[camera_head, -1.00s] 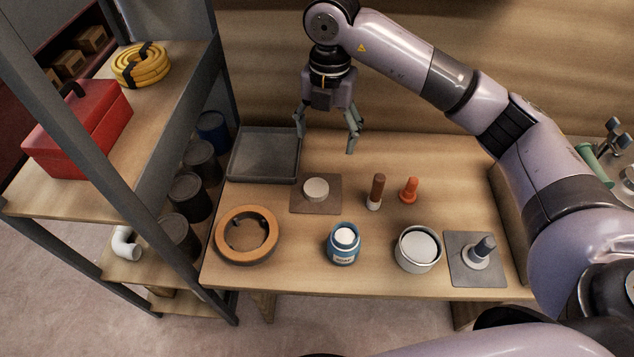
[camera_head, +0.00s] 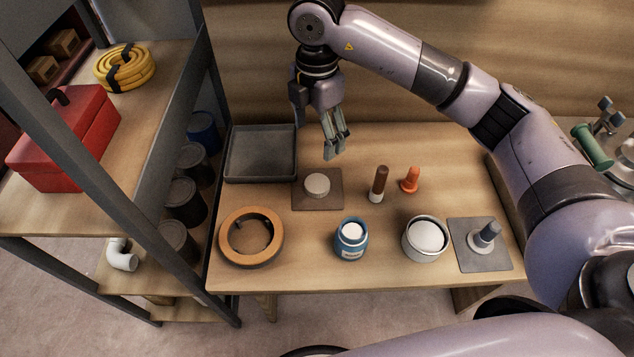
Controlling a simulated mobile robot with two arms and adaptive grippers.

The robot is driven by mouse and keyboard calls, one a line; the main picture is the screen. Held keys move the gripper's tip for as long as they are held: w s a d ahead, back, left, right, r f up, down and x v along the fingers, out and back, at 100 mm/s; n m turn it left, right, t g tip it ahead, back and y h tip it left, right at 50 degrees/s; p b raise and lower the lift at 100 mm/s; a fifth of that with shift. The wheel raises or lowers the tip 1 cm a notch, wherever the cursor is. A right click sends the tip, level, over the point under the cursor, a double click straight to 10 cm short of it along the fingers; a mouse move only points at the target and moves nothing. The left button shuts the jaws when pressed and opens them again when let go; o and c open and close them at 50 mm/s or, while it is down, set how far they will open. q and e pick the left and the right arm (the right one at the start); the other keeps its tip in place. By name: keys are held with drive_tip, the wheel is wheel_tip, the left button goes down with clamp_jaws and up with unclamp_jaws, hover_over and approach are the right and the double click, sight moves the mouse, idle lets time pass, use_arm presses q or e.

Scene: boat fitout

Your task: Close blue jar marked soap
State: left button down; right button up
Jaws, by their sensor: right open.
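The blue jar (camera_head: 351,240) stands upright near the front of the bench, with a pale label on its front. Its top is open and white contents show inside. A pale round lid (camera_head: 317,184) lies on a brown square mat (camera_head: 319,201) behind and left of the jar. My right gripper (camera_head: 333,150) is open and empty, pointing down above the back of the bench, just behind and slightly right of the lid. It does not touch the lid. My left gripper is not in view.
A grey tray (camera_head: 232,160) stands at the back left and a wooden ring (camera_head: 227,243) at the front left. A white tub (camera_head: 424,239) is right of the jar. A brown-handled tool (camera_head: 379,184) and an orange piece (camera_head: 410,180) stand behind it. Shelving rises at the left.

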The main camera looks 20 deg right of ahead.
hover_over(318, 183)
drive_tip(key=f, duration=1)
drive_tip(key=shift+s+a+f+p, duration=0.1)
drive_tip(key=shift+s+a+p, duration=0.1)
drive_tip(key=shift+s+p, duration=0.1)
drive_tip(key=shift+w+f, duration=0.1)
drive_tip(key=shift+f, duration=0.35)
drive_tip(key=shift+w+d+f+p, duration=0.1)
drive_tip(key=shift+w+f+p, duration=0.05)
drive_tip(key=shift+f, duration=1.15)
drive_tip(key=shift+w+d+f+p, duration=0.1)
drive_tip(key=shift+f+p, duration=0.05)
drive_tip(key=shift+f, duration=1.15)
drive_tip(key=c, duration=1)
drive_tip(key=shift+c, duration=0.2)
wheel_tip(318, 183, up, 10)
drive_tip(key=shift+r+b, duration=0.1)
drive_tip(key=shift+b, duration=0.2)
